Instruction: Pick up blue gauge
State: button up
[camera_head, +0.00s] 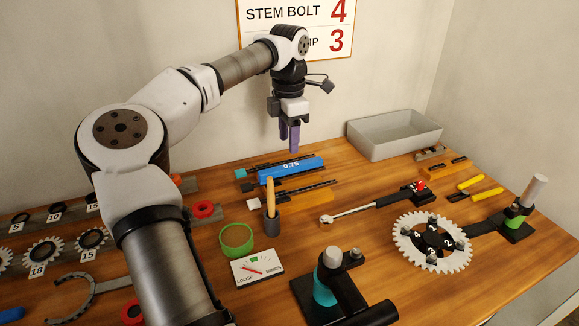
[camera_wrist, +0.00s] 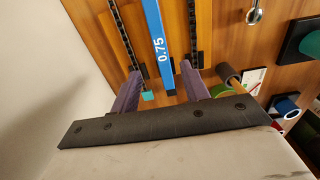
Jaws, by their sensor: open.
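The blue gauge (camera_head: 291,169) is a long blue bar marked 0.75, lying on the workbench below the wall sign. It also shows in the wrist view (camera_wrist: 158,42), running up from between the fingers. My gripper (camera_head: 289,143) has purple fingers, points down and hangs above the gauge near its middle, apart from it. In the wrist view my gripper (camera_wrist: 158,82) is open, with the gauge's near end in the gap between the fingers. Nothing is held.
Dark chain strips lie close on both sides of the gauge, the near one (camera_head: 305,191) parallel to it. A grey bin (camera_head: 394,134) is at the back right. A toothed chainring (camera_head: 409,256) lies at right.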

aim_at(290, 165)
notch_tip(290, 165, down, 7)
jog(key=shift+s+d+f+p, duration=0.1)
jog(key=shift+f+p, duration=0.05)
jog(key=shift+p, duration=0.95)
jog(key=shift+c, duration=0.4)
grip_shut()
